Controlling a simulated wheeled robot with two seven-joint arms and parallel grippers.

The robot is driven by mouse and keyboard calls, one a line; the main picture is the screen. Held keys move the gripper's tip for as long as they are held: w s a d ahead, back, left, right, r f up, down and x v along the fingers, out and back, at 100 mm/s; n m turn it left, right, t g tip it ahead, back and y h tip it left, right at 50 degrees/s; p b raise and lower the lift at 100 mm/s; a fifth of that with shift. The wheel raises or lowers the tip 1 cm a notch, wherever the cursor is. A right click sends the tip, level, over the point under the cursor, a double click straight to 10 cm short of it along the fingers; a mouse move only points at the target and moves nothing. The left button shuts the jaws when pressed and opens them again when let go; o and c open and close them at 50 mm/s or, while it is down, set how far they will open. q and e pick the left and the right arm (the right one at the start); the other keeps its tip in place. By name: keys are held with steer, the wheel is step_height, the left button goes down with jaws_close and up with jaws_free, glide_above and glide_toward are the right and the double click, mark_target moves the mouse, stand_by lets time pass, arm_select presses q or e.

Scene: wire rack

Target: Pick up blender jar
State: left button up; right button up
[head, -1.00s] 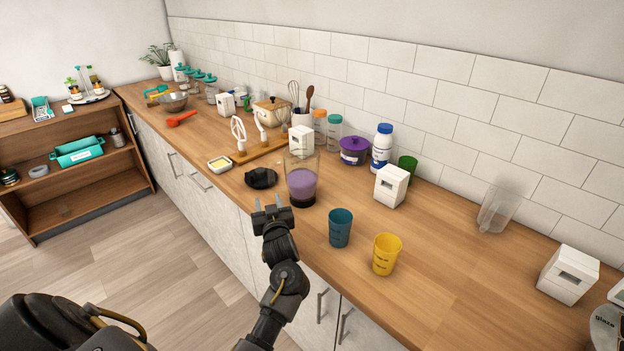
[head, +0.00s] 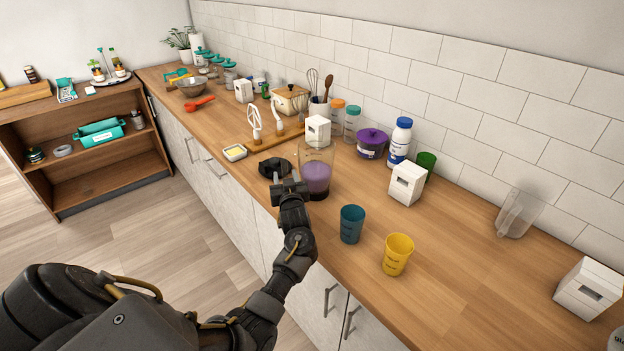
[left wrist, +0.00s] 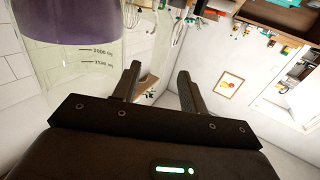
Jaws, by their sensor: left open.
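The blender jar (head: 318,178) is a clear upright vessel with purple liquid and a dark base, standing near the counter's front edge. My left gripper (head: 289,184) is at the jar's front left, its fingers open and empty. In the left wrist view, the jar (left wrist: 80,60) with its measuring marks shows at the left, outside the fingers (left wrist: 158,82); the picture there looks upside down. I cannot tell whether the gripper touches the jar. My right gripper is not in view.
A black round item (head: 272,165) lies just left of the jar. A teal cup (head: 351,224) and a yellow cup (head: 397,255) stand to its right. A white box (head: 407,184) and a purple pot (head: 371,145) stand behind.

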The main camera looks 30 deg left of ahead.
mark_target(285, 171)
arm_select(q)
steer(key=shift+w+a+r, duration=0.15)
steer(key=shift+w+a, duration=0.1)
steer(key=p+x, duration=0.1)
steer(key=x, duration=0.2)
steer(key=shift+w+f+p, duration=0.2)
steer(key=shift+f+p, duration=0.1)
steer(key=shift+p, duration=0.05)
steer(key=shift+w+a+f, duration=0.1)
steer(key=shift+w+a, duration=0.3)
steer(key=shift+c, duration=0.3)
jaws_close()
stand_by(0.3)
